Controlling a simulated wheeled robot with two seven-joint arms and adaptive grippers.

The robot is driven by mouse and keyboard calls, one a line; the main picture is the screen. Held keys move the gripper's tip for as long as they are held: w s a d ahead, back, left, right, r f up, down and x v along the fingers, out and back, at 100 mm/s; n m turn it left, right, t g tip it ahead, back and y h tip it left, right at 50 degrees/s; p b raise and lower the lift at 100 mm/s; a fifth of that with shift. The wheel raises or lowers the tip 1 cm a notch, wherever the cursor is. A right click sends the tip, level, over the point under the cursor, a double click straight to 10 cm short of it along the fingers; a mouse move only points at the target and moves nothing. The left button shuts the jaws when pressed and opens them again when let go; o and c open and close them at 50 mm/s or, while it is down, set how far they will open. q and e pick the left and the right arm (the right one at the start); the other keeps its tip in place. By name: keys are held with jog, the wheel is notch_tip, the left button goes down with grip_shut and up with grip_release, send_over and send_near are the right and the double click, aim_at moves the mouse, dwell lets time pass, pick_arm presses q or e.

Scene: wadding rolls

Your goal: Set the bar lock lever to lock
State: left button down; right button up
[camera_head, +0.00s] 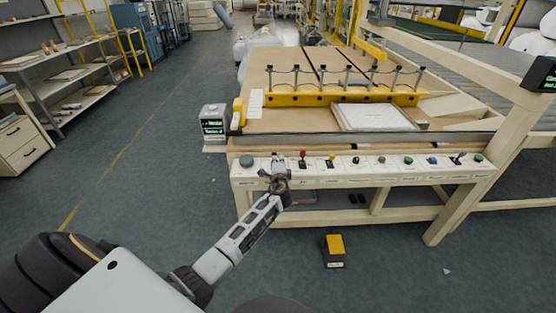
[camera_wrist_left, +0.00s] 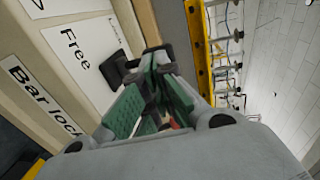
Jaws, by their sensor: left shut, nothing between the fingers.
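The bar lock lever's place on the white control panel (camera_head: 320,178) is at the panel's left part, where my left gripper (camera_head: 279,168) covers it in the head view. In the left wrist view the label reading Bar lock (camera_wrist_left: 45,102) and a plate reading Free (camera_wrist_left: 85,52) lie left of the fingers. A black lever-like part (camera_wrist_left: 118,68) stands beside the fingertips; contact and its exact setting cannot be told. My left gripper (camera_wrist_left: 155,60) is shut and empty, with green pads. My right gripper is out of view.
A red-topped control (camera_head: 303,154) stands just right of the gripper. Several other knobs run along the panel. A yellow bar (camera_head: 340,99) and a white sheet stack (camera_head: 373,117) are on the table behind. A yellow-topped foot pedal (camera_head: 334,246) is on the floor.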

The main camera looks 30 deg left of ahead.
pick_arm(q)
jog(key=shift+r, duration=0.1)
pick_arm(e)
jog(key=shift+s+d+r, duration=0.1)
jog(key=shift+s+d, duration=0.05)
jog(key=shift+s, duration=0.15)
pick_arm(q)
jog(key=shift+w, duration=0.1)
jog(key=shift+w+a+r+p, duration=0.1)
jog(key=shift+w+p, duration=0.05)
jog(key=shift+p, duration=0.3)
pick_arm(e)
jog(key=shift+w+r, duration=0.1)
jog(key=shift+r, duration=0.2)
pick_arm(q)
jog(key=shift+w+r+g+p, duration=0.1)
jog(key=shift+g+p, duration=0.2)
jog(key=shift+p, duration=0.2)
jog(key=shift+w+a+r+h+p, duration=0.15)
jog(key=shift+h+p, duration=0.25)
jog(key=shift+p, duration=0.8)
jog(key=shift+g, duration=0.3)
jog(key=shift+w, duration=0.15)
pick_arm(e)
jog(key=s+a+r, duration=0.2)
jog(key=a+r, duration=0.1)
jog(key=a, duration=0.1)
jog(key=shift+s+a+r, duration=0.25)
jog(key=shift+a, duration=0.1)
